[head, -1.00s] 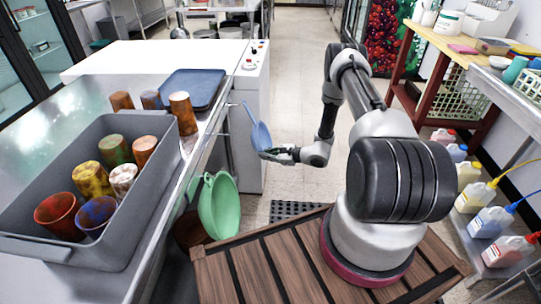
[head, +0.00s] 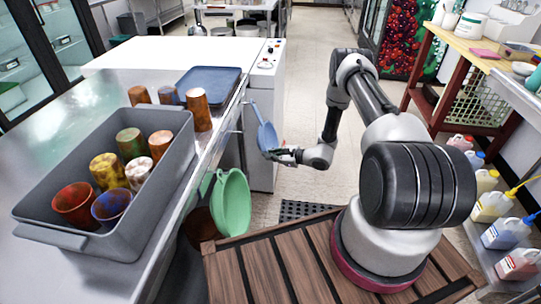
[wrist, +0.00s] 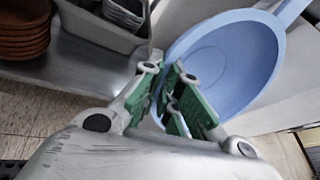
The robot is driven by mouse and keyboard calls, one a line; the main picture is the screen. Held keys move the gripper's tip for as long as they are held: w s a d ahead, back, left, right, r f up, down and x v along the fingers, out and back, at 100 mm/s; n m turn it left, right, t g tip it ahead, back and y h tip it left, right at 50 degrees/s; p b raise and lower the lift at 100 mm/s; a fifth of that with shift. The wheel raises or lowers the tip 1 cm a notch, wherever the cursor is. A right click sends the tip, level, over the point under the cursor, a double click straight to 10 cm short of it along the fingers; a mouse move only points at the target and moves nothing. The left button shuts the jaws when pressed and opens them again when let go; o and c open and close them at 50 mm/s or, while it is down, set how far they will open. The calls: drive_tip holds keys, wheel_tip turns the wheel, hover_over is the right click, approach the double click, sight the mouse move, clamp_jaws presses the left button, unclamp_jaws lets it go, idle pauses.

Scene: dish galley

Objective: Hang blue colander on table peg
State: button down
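The blue colander (head: 267,136) is held in the air beside the metal table's (head: 226,140) right edge, tilted on its side with its handle pointing up and left. My gripper (head: 283,155) is shut on its lower rim. In the wrist view the green-padded fingers of my gripper (wrist: 168,90) sit on both sides of the rim of the blue colander (wrist: 235,62). A green colander (head: 234,203) hangs at the table's near right side, below the top. I cannot make out a free peg; the edge near the blue colander is small in view.
A grey tub (head: 187,163) with several patterned cups and a blue tray (head: 208,83) stand on the table. A white machine (head: 263,80) with a control panel is behind the blue colander. Wooden slatted boards (head: 290,265) lie under my arm. Floor to the colander's right is clear.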

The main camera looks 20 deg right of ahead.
idle(0.3)
drive_tip(key=c, duration=1.6)
unclamp_jaws()
drive_tip(key=shift+o, duration=0.2)
